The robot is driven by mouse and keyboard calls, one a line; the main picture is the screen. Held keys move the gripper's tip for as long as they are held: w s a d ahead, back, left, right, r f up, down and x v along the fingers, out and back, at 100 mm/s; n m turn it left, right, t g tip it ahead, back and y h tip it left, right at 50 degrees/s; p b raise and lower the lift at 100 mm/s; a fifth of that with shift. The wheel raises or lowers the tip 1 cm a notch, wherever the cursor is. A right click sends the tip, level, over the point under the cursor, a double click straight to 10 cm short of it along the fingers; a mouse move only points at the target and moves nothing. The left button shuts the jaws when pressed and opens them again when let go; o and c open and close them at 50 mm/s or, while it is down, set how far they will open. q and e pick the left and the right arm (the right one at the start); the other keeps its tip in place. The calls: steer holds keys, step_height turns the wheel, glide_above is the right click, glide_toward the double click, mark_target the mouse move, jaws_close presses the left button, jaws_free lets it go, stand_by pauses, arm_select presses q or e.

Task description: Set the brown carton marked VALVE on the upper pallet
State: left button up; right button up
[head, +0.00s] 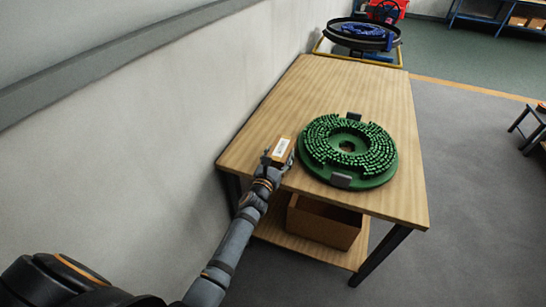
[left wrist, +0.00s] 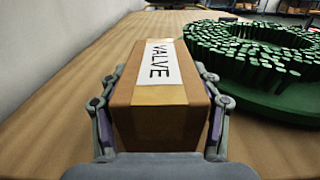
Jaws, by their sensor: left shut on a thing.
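The brown carton marked VALVE (left wrist: 150,112) is between the two fingers of my left gripper (left wrist: 160,125), which is shut on it. Its white label faces up and reads VALVE in the left wrist view. In the head view the carton (head: 279,150) is at the near left part of the wooden table, left of the green brush disc. I cannot tell whether its underside touches the tabletop. My left gripper (head: 270,165) reaches it from the near side. My right gripper is not in view. No pallet is clearly visible in either view.
The wooden table (head: 325,85) carries a round green brush disc (head: 348,150), close to the right of the carton. An open brown box (head: 323,222) stands on its lower shelf. A wall (head: 200,100) runs along the left. The table's far part is clear.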

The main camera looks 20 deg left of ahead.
arm_select(q)
steer(key=shift+s+f, duration=0.1)
steer(key=shift+s, duration=0.05)
steer(key=shift+s+d+r, duration=0.15)
steer(key=shift+d+r, duration=0.05)
steer(key=shift+d+f, duration=0.15)
steer(key=shift+f, duration=0.05)
steer(key=o, duration=1.4)
steer(key=shift+r, duration=0.1)
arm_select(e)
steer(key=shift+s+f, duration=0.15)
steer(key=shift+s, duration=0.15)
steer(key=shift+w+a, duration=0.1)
